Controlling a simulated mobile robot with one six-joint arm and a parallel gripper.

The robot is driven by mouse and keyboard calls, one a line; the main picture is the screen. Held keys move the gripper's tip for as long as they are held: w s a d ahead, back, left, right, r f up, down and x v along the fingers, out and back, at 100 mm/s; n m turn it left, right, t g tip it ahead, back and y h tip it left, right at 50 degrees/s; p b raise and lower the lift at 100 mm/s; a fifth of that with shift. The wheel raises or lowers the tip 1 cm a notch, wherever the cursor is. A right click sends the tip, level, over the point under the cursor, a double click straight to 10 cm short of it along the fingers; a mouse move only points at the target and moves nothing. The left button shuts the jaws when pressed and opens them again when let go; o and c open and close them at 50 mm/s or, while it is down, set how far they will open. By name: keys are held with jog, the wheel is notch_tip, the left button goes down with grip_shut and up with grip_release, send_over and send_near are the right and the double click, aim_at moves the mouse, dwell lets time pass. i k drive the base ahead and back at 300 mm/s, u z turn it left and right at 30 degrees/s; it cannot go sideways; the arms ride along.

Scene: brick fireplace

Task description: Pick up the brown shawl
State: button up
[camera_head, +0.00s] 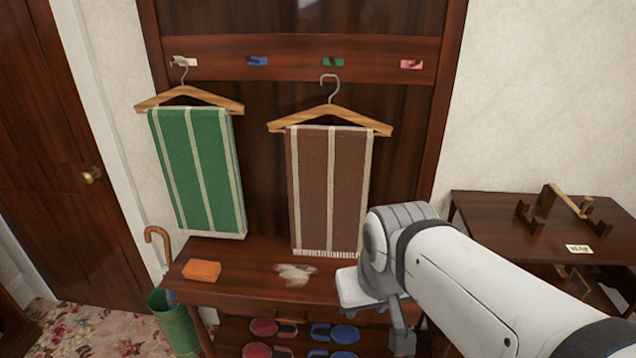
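The brown shawl (329,190) has cream stripes and a fringed lower edge. It hangs folded over a wooden hanger (331,119) in front of the dark rack. The hanger's metal hook shows just below the green peg (333,62); I cannot tell whether they touch. My gripper (376,312) is at the lower right of the shawl, near its bottom corner, above the bench. The wrist and arm hide much of it, so its opening and any contact with the shawl cannot be made out.
A green shawl (197,170) hangs at left from the white peg (184,62). The bench (235,265) bears an orange block (202,271) and a pale crumpled item (295,274). Slippers (263,327) lie below. A side table (480,212) stands at right, an umbrella stand (178,318) at left.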

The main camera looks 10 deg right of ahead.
aim_at(329, 167)
jog(key=i, duration=0.9)
jog(key=u, duration=0.05)
